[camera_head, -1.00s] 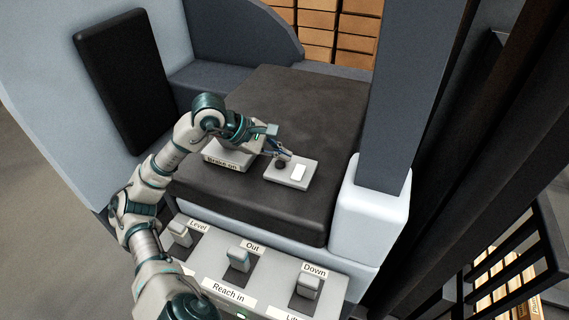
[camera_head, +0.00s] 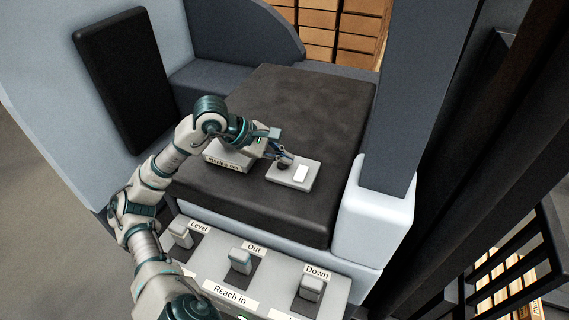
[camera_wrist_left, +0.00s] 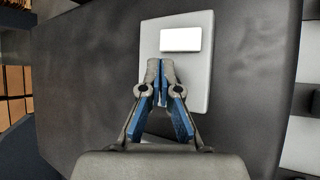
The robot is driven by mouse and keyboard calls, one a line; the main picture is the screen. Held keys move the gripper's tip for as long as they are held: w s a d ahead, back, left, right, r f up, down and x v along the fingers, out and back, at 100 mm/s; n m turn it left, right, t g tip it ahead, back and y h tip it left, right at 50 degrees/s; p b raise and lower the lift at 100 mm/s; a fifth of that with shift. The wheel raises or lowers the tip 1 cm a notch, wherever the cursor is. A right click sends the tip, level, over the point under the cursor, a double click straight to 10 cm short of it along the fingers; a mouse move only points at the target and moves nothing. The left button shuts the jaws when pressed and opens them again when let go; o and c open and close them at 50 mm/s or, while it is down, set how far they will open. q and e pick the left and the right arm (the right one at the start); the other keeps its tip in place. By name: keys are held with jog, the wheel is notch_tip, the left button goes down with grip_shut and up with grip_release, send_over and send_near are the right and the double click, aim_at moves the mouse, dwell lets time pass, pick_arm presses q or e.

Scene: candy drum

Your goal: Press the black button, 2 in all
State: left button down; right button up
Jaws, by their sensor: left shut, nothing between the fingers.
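A small light grey plate (camera_head: 304,183) lies on the dark padded top, with a white button (camera_head: 301,173) and a round black button (camera_head: 284,166) on it. My left gripper (camera_head: 286,158) is shut and empty, its tips at the black button; I cannot tell whether they touch it. In the left wrist view the shut blue-and-grey fingers (camera_wrist_left: 161,65) lie over the plate (camera_wrist_left: 205,75). The white button (camera_wrist_left: 180,39) shows beyond the tips there, and the black button is hidden behind the fingers. My right gripper is not in view.
A box labelled "Brake on" (camera_head: 224,166) sits beside the plate under my left wrist. A front panel has levers labelled Level, Out (camera_head: 240,261) and Down (camera_head: 312,288). A dark post (camera_head: 410,90) rises on the right. The pad behind the plate is clear.

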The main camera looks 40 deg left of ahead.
pick_arm(q)
jog(key=shift+a+f, duration=0.35)
jog(key=shift+a, duration=0.45)
jog(key=shift+d+b, duration=0.35)
jog(key=shift+d, duration=0.6)
jog(key=shift+a+f, duration=0.25)
jog(key=shift+a, duration=0.2)
jog(key=shift+a+f, duration=0.1)
jog(key=shift+a, duration=0.2)
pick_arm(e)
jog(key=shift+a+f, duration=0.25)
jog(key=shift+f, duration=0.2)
pick_arm(q)
jog(key=shift+d, duration=0.15)
